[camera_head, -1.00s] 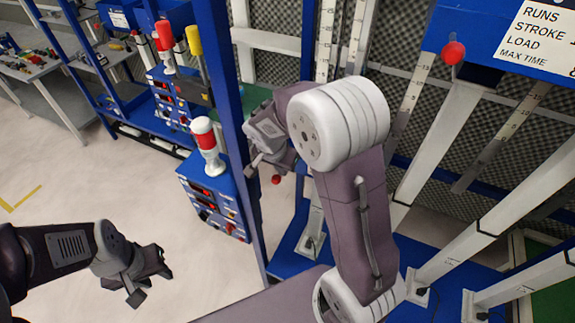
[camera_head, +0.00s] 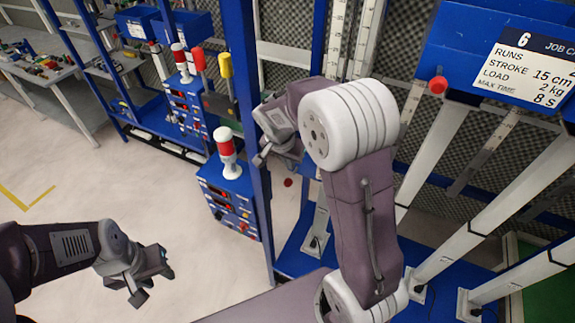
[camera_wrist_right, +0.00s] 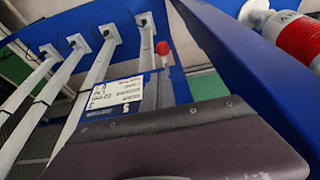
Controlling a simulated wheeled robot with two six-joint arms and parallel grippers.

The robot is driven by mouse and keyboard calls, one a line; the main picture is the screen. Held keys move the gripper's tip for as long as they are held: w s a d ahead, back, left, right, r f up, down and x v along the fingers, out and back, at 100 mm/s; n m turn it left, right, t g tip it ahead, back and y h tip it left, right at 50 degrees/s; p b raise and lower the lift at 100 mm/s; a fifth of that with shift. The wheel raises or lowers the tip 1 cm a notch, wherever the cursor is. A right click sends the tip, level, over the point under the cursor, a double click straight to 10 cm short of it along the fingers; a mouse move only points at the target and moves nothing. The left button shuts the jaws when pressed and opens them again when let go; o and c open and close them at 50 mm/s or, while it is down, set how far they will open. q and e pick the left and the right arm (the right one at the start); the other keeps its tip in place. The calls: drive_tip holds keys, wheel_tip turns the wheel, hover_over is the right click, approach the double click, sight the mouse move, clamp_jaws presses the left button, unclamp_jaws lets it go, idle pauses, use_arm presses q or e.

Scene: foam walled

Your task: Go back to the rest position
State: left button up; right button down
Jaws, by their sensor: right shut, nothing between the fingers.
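My left gripper (camera_head: 154,283) hangs over bare floor at the lower left of the head view, its fingers apart and nothing between them. My right arm rises in the middle of the head view and bends left at a white joint. My right gripper (camera_head: 263,157) is close to a blue upright post, shut and empty; whether it touches the post cannot be told. Its fingers do not show in the right wrist view, where a dark purple-grey arm part of mine fills the bottom.
The blue upright post (camera_head: 246,100) stands left of my right gripper. A blue control box (camera_head: 226,194) with a red-white lamp (camera_head: 225,150) stands beyond it. A blue rig with slanted white posts (camera_head: 432,150), a red knob (camera_head: 438,85) and a label card (camera_head: 527,70) fills the right. Floor at left is clear.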

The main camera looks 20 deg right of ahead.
drive_tip(key=s+f+y+b, duration=0.1)
drive_tip(key=s+f+b, duration=0.2)
drive_tip(key=f+b, duration=0.5)
drive_tip(key=s+f+b, duration=0.4)
drive_tip(key=f+b, duration=0.4)
drive_tip(key=s+a+f+n+y+b, duration=0.1)
drive_tip(key=s+a+f+n, duration=0.1)
drive_tip(key=s+f+n, duration=0.1)
drive_tip(key=s+a+f+n+g+y+b, duration=0.1)
drive_tip(key=s+a+f+n+b, duration=0.1)
drive_tip(key=s+f+n, duration=0.2)
drive_tip(key=s+n, duration=0.2)
drive_tip(key=shift+s+a+f+n, duration=0.2)
drive_tip(key=shift+s+a+n, duration=0.1)
drive_tip(key=shift+s, duration=0.1)
